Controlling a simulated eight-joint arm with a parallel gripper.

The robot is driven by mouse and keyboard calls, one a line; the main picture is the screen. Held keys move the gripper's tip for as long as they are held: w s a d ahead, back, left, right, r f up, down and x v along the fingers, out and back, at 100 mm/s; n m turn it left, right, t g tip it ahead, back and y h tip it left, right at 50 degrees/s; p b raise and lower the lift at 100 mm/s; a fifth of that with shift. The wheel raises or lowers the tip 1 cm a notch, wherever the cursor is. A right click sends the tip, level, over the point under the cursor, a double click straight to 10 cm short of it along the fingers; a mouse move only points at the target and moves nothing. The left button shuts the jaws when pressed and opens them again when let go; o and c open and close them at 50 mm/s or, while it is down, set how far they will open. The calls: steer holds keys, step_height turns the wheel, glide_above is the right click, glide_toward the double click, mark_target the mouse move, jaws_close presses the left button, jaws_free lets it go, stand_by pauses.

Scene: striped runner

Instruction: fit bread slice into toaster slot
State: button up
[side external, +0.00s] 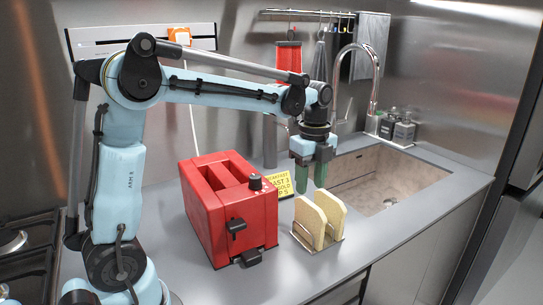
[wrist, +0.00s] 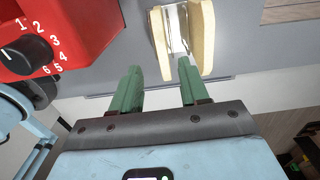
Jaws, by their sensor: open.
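Two bread slices stand upright in a metal rack (side external: 305,241) on the grey counter. The left slice (side external: 311,224) and the right slice (side external: 331,208) show side by side in the side external view. In the wrist view the left slice (wrist: 160,45) and the right slice (wrist: 202,38) are ahead of my fingertips. The red toaster (side external: 232,212) stands left of the rack, with two slots on top. My gripper (side external: 310,178) points down above and just behind the slices. Its green fingers (wrist: 162,78) are apart and hold nothing.
A yellow sign (side external: 284,184) stands behind the toaster and rack. The sink (side external: 385,180) with a tall tap (side external: 373,80) lies at the right. The toaster's dial (wrist: 32,50) is near my fingers' left. The counter in front of the rack is clear.

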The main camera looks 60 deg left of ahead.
mark_target(310, 203)
steer(key=shift+w+f, duration=0.15)
steer(key=shift+f, duration=2.6)
jaws_close()
